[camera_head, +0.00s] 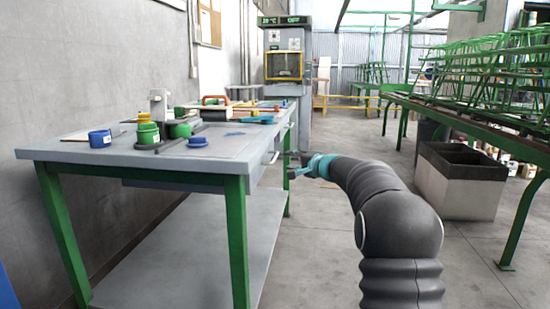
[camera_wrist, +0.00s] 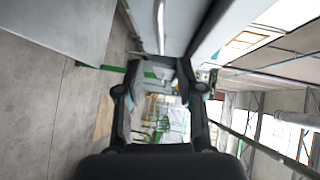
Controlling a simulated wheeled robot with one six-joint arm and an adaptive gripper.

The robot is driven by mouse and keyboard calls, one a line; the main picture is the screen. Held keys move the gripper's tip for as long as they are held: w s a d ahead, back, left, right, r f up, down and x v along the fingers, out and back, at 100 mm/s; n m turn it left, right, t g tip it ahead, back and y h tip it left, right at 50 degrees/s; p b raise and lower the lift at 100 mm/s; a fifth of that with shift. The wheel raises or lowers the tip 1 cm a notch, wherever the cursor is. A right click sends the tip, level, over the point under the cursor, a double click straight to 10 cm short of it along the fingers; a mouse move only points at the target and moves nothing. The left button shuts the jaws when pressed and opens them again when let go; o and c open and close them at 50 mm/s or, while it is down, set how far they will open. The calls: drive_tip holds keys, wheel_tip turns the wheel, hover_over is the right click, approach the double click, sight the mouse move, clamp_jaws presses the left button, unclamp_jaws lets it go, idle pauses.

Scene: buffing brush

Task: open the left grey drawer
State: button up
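The workbench (camera_head: 240,146) has a grey top and green legs, with grey drawers under its right edge. The nearer drawer front (camera_head: 258,171) is seen almost edge-on, with a pale handle (camera_head: 271,157); it looks shut. Another handle (camera_head: 291,125) shows farther along. My gripper (camera_head: 292,164) is beside the bench's right side, a little beyond the nearer handle. In the wrist view my gripper (camera_wrist: 159,66) has its two fingers apart with nothing between them. A pale bar, seemingly a handle (camera_wrist: 160,25), lies ahead of the fingertips at the top of that view; contact is not seen.
Blue and green containers (camera_head: 100,138) and tools stand on the bench top. A dark-topped bin (camera_head: 462,180) and a green rack table (camera_head: 480,125) stand at the right. Floor between the bench and the bin is clear apart from my arm.

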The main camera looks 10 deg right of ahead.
sight(275, 156)
drive_tip(key=p+x, duration=0.2)
drive_tip(key=x, duration=0.8)
drive_tip(key=shift+a+p, duration=0.1)
drive_tip(key=shift+p, duration=0.2)
drive_tip(key=shift+c, duration=0.2)
clamp_jaws()
drive_tip(key=shift+f, duration=0.1)
